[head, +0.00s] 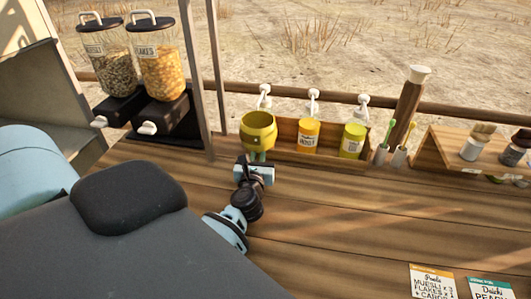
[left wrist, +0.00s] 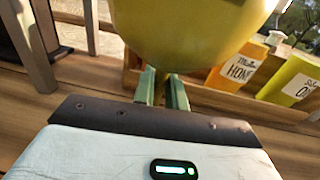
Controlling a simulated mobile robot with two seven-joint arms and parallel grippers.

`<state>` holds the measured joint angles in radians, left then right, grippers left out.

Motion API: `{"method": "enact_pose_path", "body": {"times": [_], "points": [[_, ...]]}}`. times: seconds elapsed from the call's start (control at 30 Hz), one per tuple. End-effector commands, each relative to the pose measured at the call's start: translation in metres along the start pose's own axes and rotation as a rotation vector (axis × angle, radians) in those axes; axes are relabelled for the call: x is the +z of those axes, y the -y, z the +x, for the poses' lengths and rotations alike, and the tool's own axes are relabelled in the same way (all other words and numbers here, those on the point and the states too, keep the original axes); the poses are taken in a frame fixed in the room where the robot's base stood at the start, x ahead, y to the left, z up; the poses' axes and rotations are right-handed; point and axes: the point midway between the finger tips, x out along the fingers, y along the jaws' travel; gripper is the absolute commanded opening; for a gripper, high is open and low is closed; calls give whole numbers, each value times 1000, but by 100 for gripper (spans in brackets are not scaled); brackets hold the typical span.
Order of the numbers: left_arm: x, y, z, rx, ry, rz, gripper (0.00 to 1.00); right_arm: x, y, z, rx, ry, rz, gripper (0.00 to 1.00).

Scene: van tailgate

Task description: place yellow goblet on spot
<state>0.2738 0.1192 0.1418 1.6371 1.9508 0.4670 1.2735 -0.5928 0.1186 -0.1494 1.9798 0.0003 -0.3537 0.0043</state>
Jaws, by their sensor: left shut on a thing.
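The yellow goblet (head: 259,130) is upright in the head view, in front of the left end of the wooden rack. My left gripper (head: 257,160) is shut on its stem, below the bowl. In the left wrist view the goblet's bowl (left wrist: 190,30) fills the top middle, and the green fingers of the gripper (left wrist: 163,88) close around the stem. The goblet's foot is hidden, so I cannot tell whether it touches the table. No marked spot can be made out. My right gripper is not in view.
The wooden rack (head: 281,155) holds an orange honey jar (head: 308,136) and a yellow jar (head: 352,141). Cards (head: 432,282) lie at the front right. The middle of the wooden table (head: 330,215) is clear.

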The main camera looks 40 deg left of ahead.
Motion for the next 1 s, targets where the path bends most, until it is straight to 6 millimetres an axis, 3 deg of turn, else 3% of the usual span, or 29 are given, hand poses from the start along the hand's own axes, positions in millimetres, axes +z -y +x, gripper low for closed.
{"method": "enact_pose_path", "body": {"times": [0.27,0.3,0.43,0.77,1.0], "points": [[1,0,1,1,5,-2,0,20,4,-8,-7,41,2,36],[2,0,1,1,4,-2,17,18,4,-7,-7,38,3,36],[2,0,1,1,5,-2,34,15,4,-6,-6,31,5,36],[5,0,1,1,6,-3,35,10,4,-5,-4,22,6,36],[6,1,-27,0,6,-6,35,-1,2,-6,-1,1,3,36]]}}
